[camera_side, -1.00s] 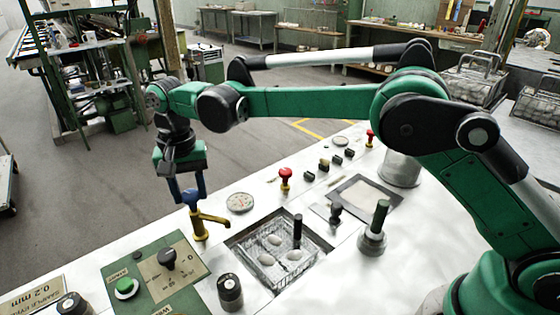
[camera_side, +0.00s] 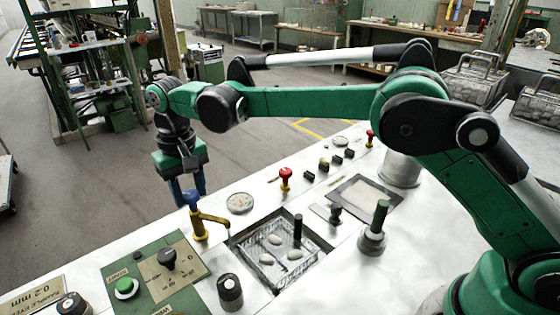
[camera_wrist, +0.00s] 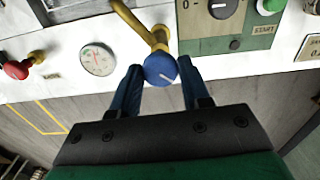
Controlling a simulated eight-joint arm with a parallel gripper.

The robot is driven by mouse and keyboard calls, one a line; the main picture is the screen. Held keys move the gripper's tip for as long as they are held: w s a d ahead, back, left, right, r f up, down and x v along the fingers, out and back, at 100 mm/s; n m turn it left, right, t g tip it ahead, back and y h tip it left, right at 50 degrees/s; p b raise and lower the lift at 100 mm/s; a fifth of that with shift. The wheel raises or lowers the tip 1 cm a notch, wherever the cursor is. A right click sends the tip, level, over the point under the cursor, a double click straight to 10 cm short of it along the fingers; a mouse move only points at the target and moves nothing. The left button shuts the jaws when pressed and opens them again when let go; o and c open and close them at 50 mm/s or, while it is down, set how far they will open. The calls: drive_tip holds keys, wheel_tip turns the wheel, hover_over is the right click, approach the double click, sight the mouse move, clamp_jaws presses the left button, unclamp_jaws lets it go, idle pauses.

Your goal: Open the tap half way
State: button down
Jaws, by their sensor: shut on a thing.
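The tap is a brass pipe (camera_side: 199,228) with a spout reaching over the basin (camera_side: 278,248). Its blue round knob (camera_wrist: 160,69) is on top and carries a pale pointer line, which points to the lower right in the wrist view. My gripper (camera_side: 188,192) is at the knob from above, its two blue fingers (camera_wrist: 134,82) on either side of it. The fingers are shut on the knob. In the side view the fingers partly hide the knob. The basin holds water and several pale cocoons.
A round gauge (camera_side: 240,203) and a red knob (camera_side: 286,178) stand behind the basin. A green panel (camera_side: 140,262) with a dial and green START button lies in front of the tap.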

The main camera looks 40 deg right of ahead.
sight(190, 193)
drive_tip(key=shift+c, duration=2.1)
unclamp_jaws()
drive_tip(key=shift+r, duration=2.85)
drive_tip(key=shift+d+r, duration=0.3)
drive_tip(key=shift+d, duration=0.05)
drive_tip(key=s+d+r+t, duration=0.4)
drive_tip(key=s+d, duration=0.3)
drive_tip(key=d, duration=0.3)
drive_tip(key=s+d+f+t, duration=0.3)
drive_tip(key=s+d+f, duration=0.2)
drive_tip(key=s, duration=0.4)
drive_tip(key=shift+s+d+f, duration=0.35)
drive_tip(key=shift+s+d, duration=0.05)
drive_tip(key=shift+d, duration=0.5)
